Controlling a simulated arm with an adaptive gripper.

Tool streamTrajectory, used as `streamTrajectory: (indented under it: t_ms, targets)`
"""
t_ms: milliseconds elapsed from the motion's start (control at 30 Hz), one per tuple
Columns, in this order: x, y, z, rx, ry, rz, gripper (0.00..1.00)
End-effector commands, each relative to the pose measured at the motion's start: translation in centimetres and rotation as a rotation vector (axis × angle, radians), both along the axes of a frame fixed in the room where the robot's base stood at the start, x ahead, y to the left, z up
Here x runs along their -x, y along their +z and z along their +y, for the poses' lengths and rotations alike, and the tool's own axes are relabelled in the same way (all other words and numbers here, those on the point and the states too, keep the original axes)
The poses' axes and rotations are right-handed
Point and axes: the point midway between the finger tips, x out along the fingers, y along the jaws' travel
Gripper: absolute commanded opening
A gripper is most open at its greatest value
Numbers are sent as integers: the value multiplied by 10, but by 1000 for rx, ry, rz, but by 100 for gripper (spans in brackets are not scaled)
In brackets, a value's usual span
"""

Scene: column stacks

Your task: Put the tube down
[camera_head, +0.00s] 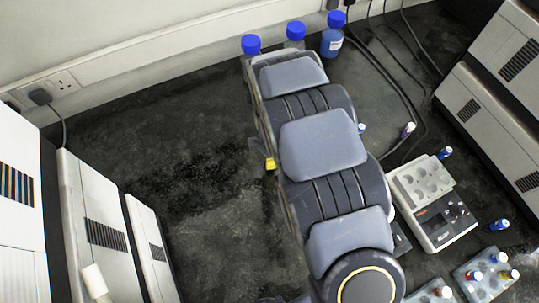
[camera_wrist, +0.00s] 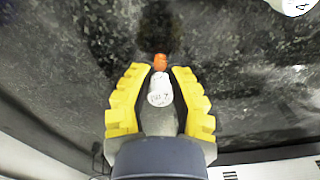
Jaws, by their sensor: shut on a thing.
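My gripper (camera_wrist: 161,69) has two yellow fingers closed around a small tube (camera_wrist: 160,90) in the wrist view. The tube has a white, marked part nearer the palm and an orange part at the fingertips. In the head view, a yellow fingertip of my gripper (camera_head: 270,164) shows beside my arm, over the dark bench. The held tube cannot be made out there, as my arm hides most of the gripper. How far the tube is above the bench is not clear.
The dark bench (camera_head: 215,225) is clear left of my arm. White instrument stacks (camera_head: 95,225) stand at left and others (camera_head: 490,115) at right. Blue-capped bottles (camera_head: 331,42) stand at the back. A block device (camera_head: 432,203) and a tube rack (camera_head: 487,276) are at right, with loose tubes (camera_head: 499,225) nearby.

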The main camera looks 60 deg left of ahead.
Motion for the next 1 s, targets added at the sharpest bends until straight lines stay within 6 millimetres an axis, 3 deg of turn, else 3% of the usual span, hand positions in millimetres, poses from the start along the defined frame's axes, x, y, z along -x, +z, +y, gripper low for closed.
streamTrajectory:
  t_ms: [67,100,133,167,567,1000]
  targets:
    - [0,-3,0,1,0,0,4]
    - [0,-3,0,1,0,0,23]
    - [0,-3,0,1,0,0,36]
    - [0,-2,0,1,0,0,40]
    - [0,5,1,-3,0,-1,40]
    - [0,92,2,-9,-1,-2,40]
